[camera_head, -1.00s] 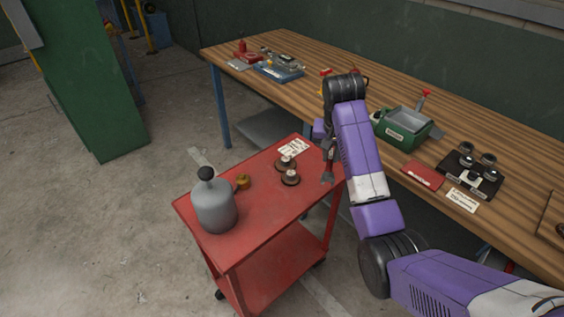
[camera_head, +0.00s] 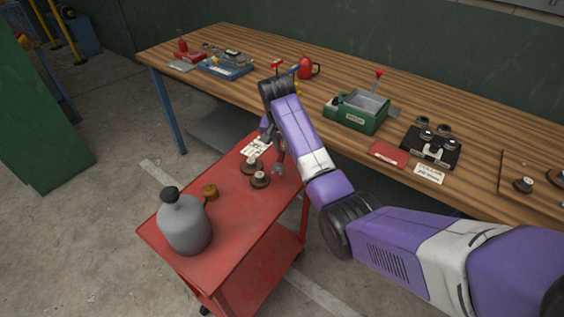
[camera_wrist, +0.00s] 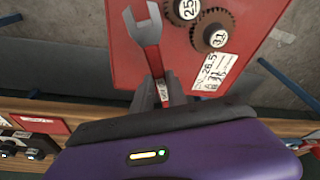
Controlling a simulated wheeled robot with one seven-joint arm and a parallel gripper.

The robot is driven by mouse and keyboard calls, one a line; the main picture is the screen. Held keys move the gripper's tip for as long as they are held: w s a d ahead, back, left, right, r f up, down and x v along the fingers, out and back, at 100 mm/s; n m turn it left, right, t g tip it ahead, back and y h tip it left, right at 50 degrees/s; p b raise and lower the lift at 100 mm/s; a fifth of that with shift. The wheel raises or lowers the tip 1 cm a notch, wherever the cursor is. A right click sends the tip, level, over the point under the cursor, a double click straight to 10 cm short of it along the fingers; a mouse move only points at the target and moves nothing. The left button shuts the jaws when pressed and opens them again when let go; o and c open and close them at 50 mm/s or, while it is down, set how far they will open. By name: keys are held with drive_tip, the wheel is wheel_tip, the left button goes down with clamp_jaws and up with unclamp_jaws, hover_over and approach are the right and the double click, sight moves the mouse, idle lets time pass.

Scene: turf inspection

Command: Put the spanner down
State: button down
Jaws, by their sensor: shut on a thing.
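The grey open-ended spanner (camera_wrist: 148,32) sticks out of my gripper (camera_wrist: 158,94), which is shut on its handle. In the wrist view its open jaw points to the top of the picture, over the red trolley top (camera_wrist: 125,70). In the head view the spanner (camera_head: 278,167) hangs by the right edge of the red trolley (camera_head: 222,232), below my gripper (camera_head: 268,137). I cannot tell whether it touches the trolley top. My arm hides part of the trolley's far right corner.
Two brown gears with white tags (camera_head: 259,179), a paper label (camera_head: 255,147), a small brass part (camera_head: 210,191) and a grey jug (camera_head: 183,226) stand on the trolley. A wooden bench (camera_head: 330,80) behind holds a green box (camera_head: 356,112), a red booklet (camera_head: 388,154) and a black tray (camera_head: 431,150).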

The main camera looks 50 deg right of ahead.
sight(281, 158)
drive_tip(key=shift+f, duration=3.45)
drive_tip(key=c, duration=1.3)
unclamp_jaws()
drive_tip(key=shift+f, duration=0.15)
drive_tip(key=v, duration=1.2)
